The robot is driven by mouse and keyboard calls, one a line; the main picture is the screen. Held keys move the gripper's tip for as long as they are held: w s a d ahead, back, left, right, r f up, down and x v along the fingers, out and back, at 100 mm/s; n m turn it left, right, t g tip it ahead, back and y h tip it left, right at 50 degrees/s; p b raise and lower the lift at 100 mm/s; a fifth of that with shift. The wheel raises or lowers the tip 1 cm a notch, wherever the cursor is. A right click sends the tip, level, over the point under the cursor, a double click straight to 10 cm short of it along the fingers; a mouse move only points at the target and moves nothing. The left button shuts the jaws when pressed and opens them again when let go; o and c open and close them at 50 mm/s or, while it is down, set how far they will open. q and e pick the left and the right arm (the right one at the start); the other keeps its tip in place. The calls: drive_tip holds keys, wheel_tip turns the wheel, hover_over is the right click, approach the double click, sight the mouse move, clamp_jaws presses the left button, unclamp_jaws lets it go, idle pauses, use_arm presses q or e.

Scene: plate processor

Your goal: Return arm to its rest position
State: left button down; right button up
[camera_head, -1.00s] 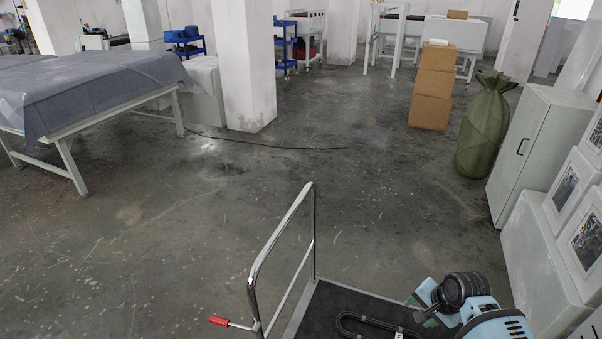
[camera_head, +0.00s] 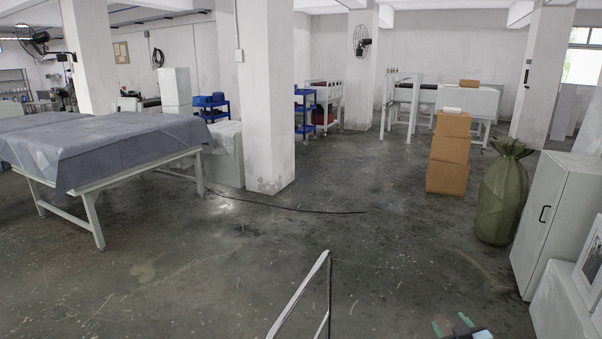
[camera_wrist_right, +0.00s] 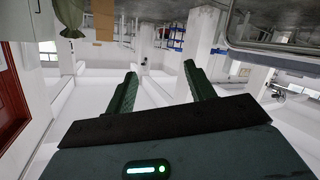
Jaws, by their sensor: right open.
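My right gripper (camera_head: 452,328) shows at the bottom right of the head view, with only its green fingertips and a bit of its body in the picture. In the right wrist view, the two green fingers of this gripper (camera_wrist_right: 160,85) stand wide apart with nothing between them. The gripper is open and empty. Most of my right arm is below the head view's lower edge. My left arm and gripper are not in view.
A trolley handle (camera_head: 298,295) rises at the bottom centre. White cabinets (camera_head: 555,220) stand at right, beside a green sack (camera_head: 502,195). Stacked cardboard boxes (camera_head: 449,150) and a cloth-covered table (camera_head: 100,145) stand farther off. The middle floor is clear.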

drive_tip(key=s+a+f+g+y, duration=0.1)
drive_tip(key=s+a+f, duration=0.2)
drive_tip(key=s+f, duration=0.25)
drive_tip(key=s+a+f+g, duration=0.1)
drive_tip(key=s+a+f, duration=0.2)
drive_tip(key=s+f, duration=0.25)
drive_tip(key=s+a+f+g, duration=0.1)
drive_tip(key=s+a+f, duration=0.1)
drive_tip(key=s, duration=0.8)
drive_tip(key=s+a+f+g+y, duration=0.1)
drive_tip(key=s+a, duration=0.4)
drive_tip(key=s, duration=0.6)
drive_tip(key=s+a+f+m+g+y, duration=0.1)
drive_tip(key=s+a+f+g, duration=0.1)
drive_tip(key=s, duration=0.9)
drive_tip(key=shift+a+f, duration=0.5)
drive_tip(key=shift+a, duration=0.4)
